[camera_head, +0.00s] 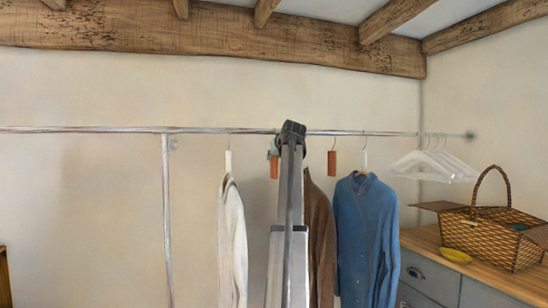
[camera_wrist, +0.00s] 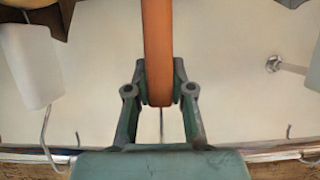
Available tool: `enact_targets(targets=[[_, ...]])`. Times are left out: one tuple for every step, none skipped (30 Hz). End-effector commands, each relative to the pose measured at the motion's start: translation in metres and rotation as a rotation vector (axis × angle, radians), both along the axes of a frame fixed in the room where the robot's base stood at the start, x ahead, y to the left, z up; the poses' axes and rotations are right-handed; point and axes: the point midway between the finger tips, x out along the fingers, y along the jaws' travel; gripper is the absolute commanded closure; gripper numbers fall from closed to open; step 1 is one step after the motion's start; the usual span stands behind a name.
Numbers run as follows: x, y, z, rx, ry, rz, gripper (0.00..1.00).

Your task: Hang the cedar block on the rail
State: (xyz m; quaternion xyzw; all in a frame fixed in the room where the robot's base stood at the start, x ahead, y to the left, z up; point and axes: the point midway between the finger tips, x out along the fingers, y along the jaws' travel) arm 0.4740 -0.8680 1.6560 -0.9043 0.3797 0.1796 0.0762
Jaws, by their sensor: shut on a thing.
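An orange-brown cedar block (camera_head: 274,168) hangs below my gripper (camera_head: 274,148), close to the rail (camera_head: 220,131) and partly beside my arm. In the wrist view the block (camera_wrist: 158,50) is pinched between both fingers of my gripper (camera_wrist: 160,95). A thin wire runs from the block's end toward the rail (camera_wrist: 275,153) and goes behind the gripper's body. I cannot tell whether its hook is over the rail. A second orange-brown block (camera_head: 332,163) hangs from the rail by a wire hook, right of my arm.
A white garment (camera_head: 232,245) hangs left of my arm; a brown garment (camera_head: 320,240) and a blue shirt (camera_head: 365,240) hang right. Empty white hangers (camera_head: 435,163) fill the rail's right end. A basket (camera_head: 490,235) and yellow dish (camera_head: 455,255) stand on the dresser. The rail's left stretch is bare.

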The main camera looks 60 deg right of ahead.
Motion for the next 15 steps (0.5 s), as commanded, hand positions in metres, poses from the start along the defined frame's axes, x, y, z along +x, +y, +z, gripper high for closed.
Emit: enact_targets(targets=[[-0.0001, 0.0001, -0.0018, 0.001, 0.001, 0.000, 1.00], [-0.0001, 0.0001, -0.0020, 0.001, 0.001, 0.000, 1.00], [-0.0001, 0.0001, -0.0023, 0.001, 0.001, 0.000, 1.00], [-0.0001, 0.0001, -0.0025, 0.001, 0.001, 0.000, 1.00], [-0.0001, 0.0003, -0.0027, 0.001, 0.001, 0.000, 1.00], [-0.0002, 0.0003, -0.0029, 0.001, 0.001, 0.000, 1.00], [-0.0002, 0.0003, -0.0029, 0.002, 0.002, 0.000, 1.00], [-0.0002, 0.0004, -0.0031, 0.002, 0.002, 0.000, 1.00], [-0.0002, 0.0004, -0.0034, 0.002, 0.002, 0.001, 1.00], [-0.0003, 0.0004, -0.0035, 0.003, 0.003, 0.001, 1.00], [-0.0003, 0.0005, -0.0037, 0.003, 0.003, 0.001, 0.67], [-0.0003, 0.0005, -0.0037, 0.003, 0.003, 0.001, 0.53], [-0.0003, 0.0004, -0.0036, 0.003, 0.003, 0.001, 0.49], [-0.0002, 0.0004, -0.0034, 0.003, 0.003, 0.000, 0.49], [-0.0003, 0.0004, -0.0033, 0.002, 0.002, 0.000, 0.49]])
